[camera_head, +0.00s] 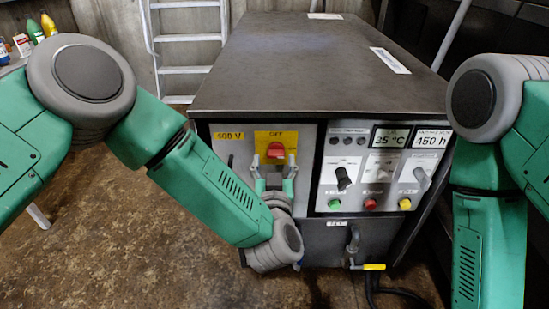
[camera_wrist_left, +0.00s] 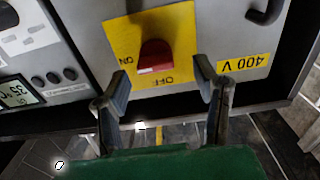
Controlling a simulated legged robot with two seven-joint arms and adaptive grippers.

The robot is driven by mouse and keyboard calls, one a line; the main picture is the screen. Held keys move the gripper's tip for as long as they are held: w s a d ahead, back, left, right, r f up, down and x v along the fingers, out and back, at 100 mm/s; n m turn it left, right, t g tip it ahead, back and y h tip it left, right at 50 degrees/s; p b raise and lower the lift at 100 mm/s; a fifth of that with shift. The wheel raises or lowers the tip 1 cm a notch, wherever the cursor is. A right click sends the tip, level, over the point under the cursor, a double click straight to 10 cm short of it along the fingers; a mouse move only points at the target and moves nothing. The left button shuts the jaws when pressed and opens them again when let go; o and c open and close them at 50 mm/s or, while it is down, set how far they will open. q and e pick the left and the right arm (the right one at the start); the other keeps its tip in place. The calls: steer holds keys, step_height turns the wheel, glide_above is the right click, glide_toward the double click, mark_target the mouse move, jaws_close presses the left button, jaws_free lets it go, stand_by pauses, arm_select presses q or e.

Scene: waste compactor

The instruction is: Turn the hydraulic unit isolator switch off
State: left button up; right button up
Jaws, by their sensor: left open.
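The red isolator switch (camera_head: 276,151) sits on a yellow plate (camera_head: 276,137) on the left front panel of the hydraulic unit. In the left wrist view the red knob (camera_wrist_left: 155,55) and yellow plate (camera_wrist_left: 121,36) appear upside down, with ON and OFF lettering. I cannot tell for certain which label the knob points to. My left gripper (camera_head: 276,162) is open in front of the switch. In the left wrist view its fingers (camera_wrist_left: 160,75) stand apart on either side of the knob, with no clear contact. My right gripper is out of view; only my right arm shows.
A panel to the right holds a black selector (camera_head: 343,178), lit buttons and displays reading 35 °C and 450 h. Below it is a yellow-handled valve (camera_head: 373,266). The dark cabinet top (camera_head: 300,65) overhangs the panels. A ladder (camera_head: 190,38) stands behind.

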mark_target(277, 157)
arm_select(q)
steer(key=shift+w+d+b, duration=0.15)
steer(key=shift+w+d, duration=0.1)
steer(key=shift+w, duration=0.65)
steer(key=shift+w+d+b, duration=0.15)
steer(key=shift+w+d, duration=0.1)
steer(key=shift+w, duration=0.65)
steer(key=shift+a, duration=0.4)
steer(key=c, duration=1.2)
steer(key=shift+o, duration=0.2)
steer(key=shift+d, duration=0.2)
